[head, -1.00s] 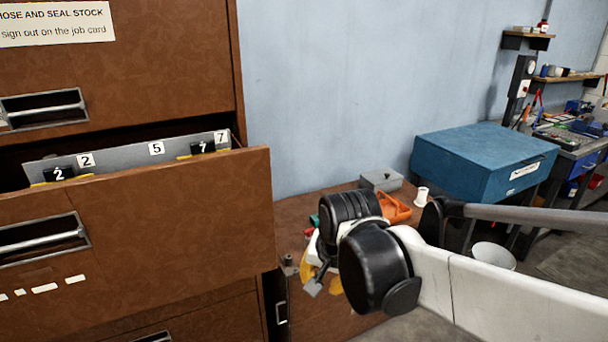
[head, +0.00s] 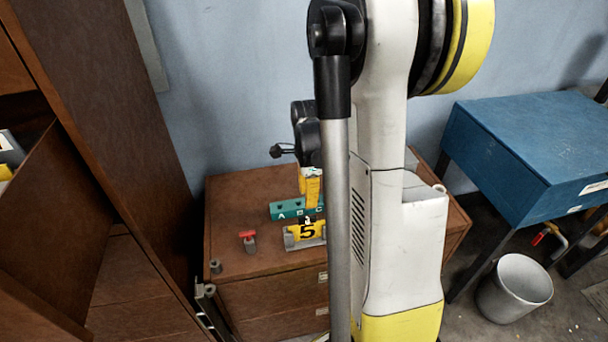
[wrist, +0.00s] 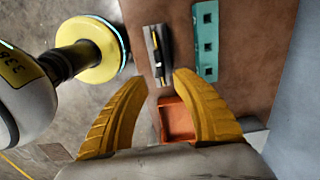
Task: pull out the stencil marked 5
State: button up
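A yellow piece marked with a black 5 (head: 307,232) sits upright at a grey holder (head: 291,242) on top of the low brown cabinet. In the wrist view the grey holder (wrist: 149,42) has a thin black and yellow piece (wrist: 157,58) along it, seen from above. My gripper (wrist: 163,80) has two yellow fingers spread apart with nothing between their tips. In the head view, one yellow finger (head: 311,190) shows above and behind the piece; the rest is hidden by my arm.
A teal block marked A B C (head: 290,210) lies just behind the holder. A red-topped item (head: 248,241) stands to the left. An orange tray (wrist: 178,120) shows between my fingers. A brown drawer cabinet (head: 120,130) rises at left; a blue box (head: 530,150) is at right.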

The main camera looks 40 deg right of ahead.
aim_at(307, 218)
jog(key=shift+d+f, duration=0.1)
jog(key=shift+f, duration=0.05)
jog(key=shift+a+f+b, duration=0.3)
jog(key=shift+f+b, duration=0.1)
jog(key=shift+b, duration=0.05)
jog(key=shift+f+b, duration=0.3)
jog(key=shift+f, duration=0.1)
notch_tip(307, 218, down, 8)
jog(key=b, duration=0.6)
jog(key=shift+d+f, duration=0.1)
grip_shut()
